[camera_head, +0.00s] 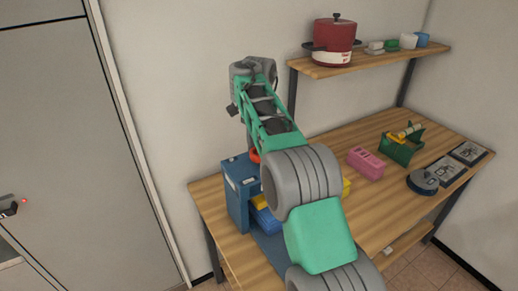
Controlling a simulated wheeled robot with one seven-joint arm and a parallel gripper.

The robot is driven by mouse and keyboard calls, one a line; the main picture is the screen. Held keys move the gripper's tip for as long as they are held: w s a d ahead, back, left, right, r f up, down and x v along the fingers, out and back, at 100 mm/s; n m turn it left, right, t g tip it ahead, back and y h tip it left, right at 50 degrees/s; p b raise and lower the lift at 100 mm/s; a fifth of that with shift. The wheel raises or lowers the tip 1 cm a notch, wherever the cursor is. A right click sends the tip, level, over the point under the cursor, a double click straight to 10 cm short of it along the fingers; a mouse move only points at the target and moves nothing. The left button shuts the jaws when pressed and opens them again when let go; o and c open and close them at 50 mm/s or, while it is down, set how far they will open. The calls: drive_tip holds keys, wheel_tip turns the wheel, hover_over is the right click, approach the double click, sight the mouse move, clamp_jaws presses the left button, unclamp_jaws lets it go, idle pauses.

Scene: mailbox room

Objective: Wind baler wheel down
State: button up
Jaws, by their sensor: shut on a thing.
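The baler appears to be the blue upright machine (236,201) at the left end of the wooden table, with blue and yellow parts in its lower part. A small piece of red (254,156), probably the wheel, shows at its top; most of it is hidden behind my arm. My green and grey arm rises from the bottom of the view and passes in front of the baler. My gripper is hidden behind my arm links, so its fingers and its contact with the wheel do not show.
On the table (340,142) are a pink block (366,163), a green holder (401,148), a round grey-blue device (422,183) and framed panels (467,152). A shelf (345,68) above holds a red pot (334,42) and small cups. A grey door (70,130) stands left.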

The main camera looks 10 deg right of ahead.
drive_tip(key=m, duration=0.5)
drive_tip(key=shift+p, duration=0.3)
drive_tip(key=m, duration=0.5)
drive_tip(key=shift+p, duration=0.4)
drive_tip(key=m+p, duration=0.1)
drive_tip(key=m, duration=0.3)
drive_tip(key=shift+r+m, duration=0.1)
drive_tip(key=shift+m, duration=0.2)
drive_tip(key=m+p, duration=0.1)
drive_tip(key=m, duration=0.3)
drive_tip(key=shift+m, duration=0.3)
drive_tip(key=m+p, duration=0.1)
drive_tip(key=m, duration=0.2)
drive_tip(key=m+p, duration=0.1)
drive_tip(key=m, duration=0.8)
drive_tip(key=shift+m, duration=2.5)
